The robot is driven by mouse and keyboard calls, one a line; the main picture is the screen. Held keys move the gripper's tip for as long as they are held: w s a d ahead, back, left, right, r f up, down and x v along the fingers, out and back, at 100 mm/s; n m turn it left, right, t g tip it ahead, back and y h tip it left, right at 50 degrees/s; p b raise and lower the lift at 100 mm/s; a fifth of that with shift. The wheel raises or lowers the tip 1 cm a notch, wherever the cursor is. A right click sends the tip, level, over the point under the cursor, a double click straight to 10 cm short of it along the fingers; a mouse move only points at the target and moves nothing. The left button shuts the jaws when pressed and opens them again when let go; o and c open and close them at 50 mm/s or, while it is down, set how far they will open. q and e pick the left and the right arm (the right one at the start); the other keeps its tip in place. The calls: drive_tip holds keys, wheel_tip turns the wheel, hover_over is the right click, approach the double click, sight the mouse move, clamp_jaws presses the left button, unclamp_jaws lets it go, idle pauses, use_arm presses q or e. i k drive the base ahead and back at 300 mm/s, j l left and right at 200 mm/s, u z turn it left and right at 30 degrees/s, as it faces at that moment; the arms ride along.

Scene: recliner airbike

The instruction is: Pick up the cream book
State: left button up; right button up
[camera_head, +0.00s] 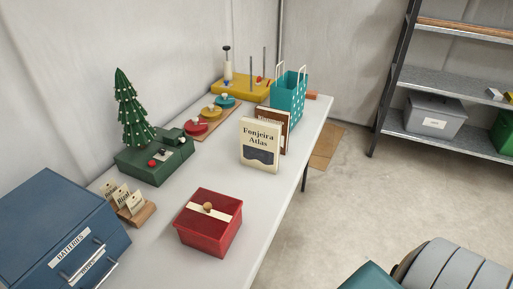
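The cream book (259,147), with "Fonjeira Atlas" on its front cover and a dark picture below the title, stands upright on the white table (262,212), toward its right side. A brown book (284,124) stands close behind it and is partly hidden by it. I cannot tell whether the two books touch. Neither of my grippers is in view.
A red lidded box (209,238) sits in front of the cream book. A teal dotted bag (289,88) stands behind the books. A green box with a small tree (134,112) and a blue drawer unit (45,225) are left. Shelves (450,80) stand right.

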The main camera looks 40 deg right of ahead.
sight(261, 139)
drive_tip(key=l+u, duration=0.15)
drive_tip(key=l, duration=1)
drive_tip(key=k+l+u, duration=0.2)
drive_tip(key=l, duration=0.95)
drive_tip(key=i, duration=0.1)
